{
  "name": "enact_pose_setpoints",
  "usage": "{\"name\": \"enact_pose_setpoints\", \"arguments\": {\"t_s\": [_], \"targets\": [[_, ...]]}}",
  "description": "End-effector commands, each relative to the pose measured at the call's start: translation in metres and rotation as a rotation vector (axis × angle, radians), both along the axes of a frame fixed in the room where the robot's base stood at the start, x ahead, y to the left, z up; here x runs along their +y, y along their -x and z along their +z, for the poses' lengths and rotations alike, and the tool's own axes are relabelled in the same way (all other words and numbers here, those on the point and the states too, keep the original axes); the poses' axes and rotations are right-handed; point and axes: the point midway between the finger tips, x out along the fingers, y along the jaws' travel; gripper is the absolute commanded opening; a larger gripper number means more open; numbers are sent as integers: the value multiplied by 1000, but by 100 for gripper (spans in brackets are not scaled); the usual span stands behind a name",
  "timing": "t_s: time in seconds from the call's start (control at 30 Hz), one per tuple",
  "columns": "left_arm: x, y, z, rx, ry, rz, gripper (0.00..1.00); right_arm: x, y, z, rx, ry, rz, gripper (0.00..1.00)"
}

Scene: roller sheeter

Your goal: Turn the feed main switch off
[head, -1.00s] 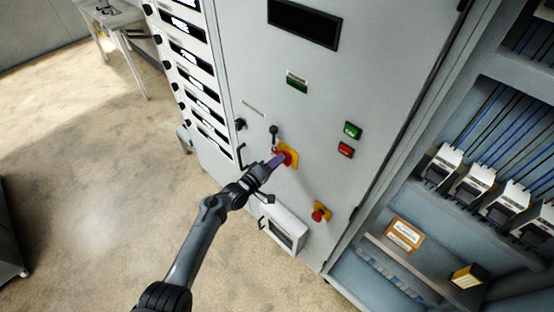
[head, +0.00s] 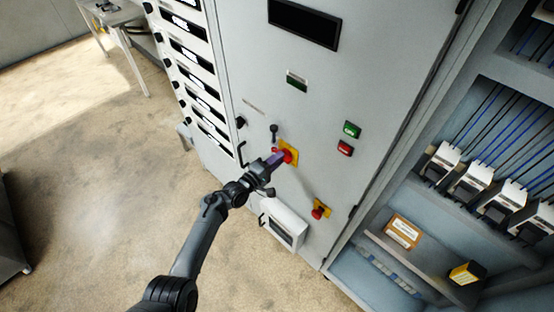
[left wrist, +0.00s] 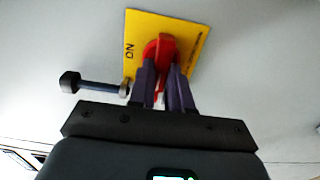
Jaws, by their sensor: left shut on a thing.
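The feed main switch is a red rotary handle (left wrist: 163,46) on a yellow plate (left wrist: 198,40) with the word ON at its left edge in the left wrist view. In the head view the yellow plate (head: 292,150) sits on the grey cabinet door. My left gripper (head: 279,158) reaches it from the lower left. In the left wrist view its two purple fingers (left wrist: 162,78) are shut on the red handle, one on each side. The fingers hide the lower part of the handle. My right gripper is not in view.
A small black-knobbed lever (head: 274,130) projects just left of the switch. Green (head: 352,130) and red (head: 345,148) buttons are to the right, and a red knob on yellow (head: 320,210) is below. An open compartment (head: 440,235) with boxes lies at right.

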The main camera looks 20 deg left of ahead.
Motion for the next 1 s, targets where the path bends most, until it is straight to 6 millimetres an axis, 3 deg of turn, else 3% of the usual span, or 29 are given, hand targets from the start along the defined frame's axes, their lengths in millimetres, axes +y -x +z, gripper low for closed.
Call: {"name": "enact_pose_setpoints", "arguments": {"t_s": [0.07,0.1,0.27,0.67,1.0], "targets": [[0,0,0,1,3,0,0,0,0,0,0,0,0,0],[0,0,0,1,3,0,21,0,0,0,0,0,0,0],[0,0,0,1,2,0,44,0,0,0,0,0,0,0],[3,5,0,1,0,1,44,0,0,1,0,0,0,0],[25,47,-1,1,-2,2,44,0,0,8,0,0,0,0]]}}
